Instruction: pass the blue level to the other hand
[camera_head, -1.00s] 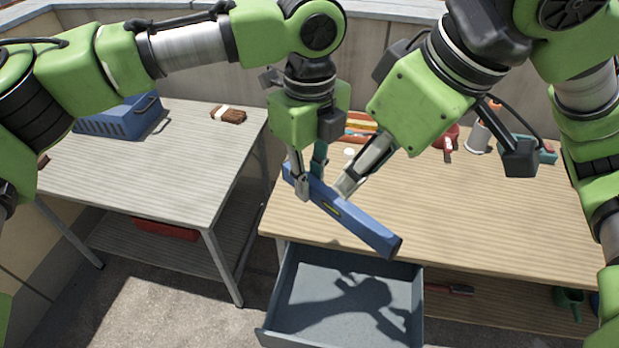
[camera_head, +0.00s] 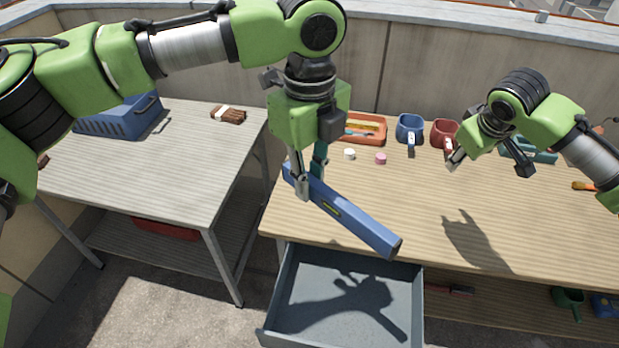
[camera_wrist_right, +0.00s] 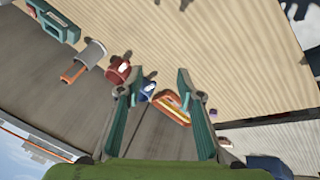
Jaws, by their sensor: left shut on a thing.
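The blue level (camera_head: 352,222) is a long blue bar with a yellow-green mark. In the head view it hangs tilted down to the right, above the front left of the right-hand workbench and partly over the open drawer. My left gripper (camera_head: 311,186) is shut on the level near its upper left end. My right gripper (camera_head: 453,160) is apart from the level, up and to the right over the bench. In the right wrist view, my right gripper (camera_wrist_right: 158,88) has its fingers spread with nothing between them; the level is not clearly visible there.
The grey drawer (camera_head: 290,292) stands open below. On the workbench (camera_head: 400,195) are an orange tray (camera_head: 384,138), a blue mug (camera_head: 409,124), a red mug (camera_head: 438,133) and small caps. The left table (camera_head: 160,185) bears a blue crate (camera_head: 110,122) and a brush (camera_head: 229,114).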

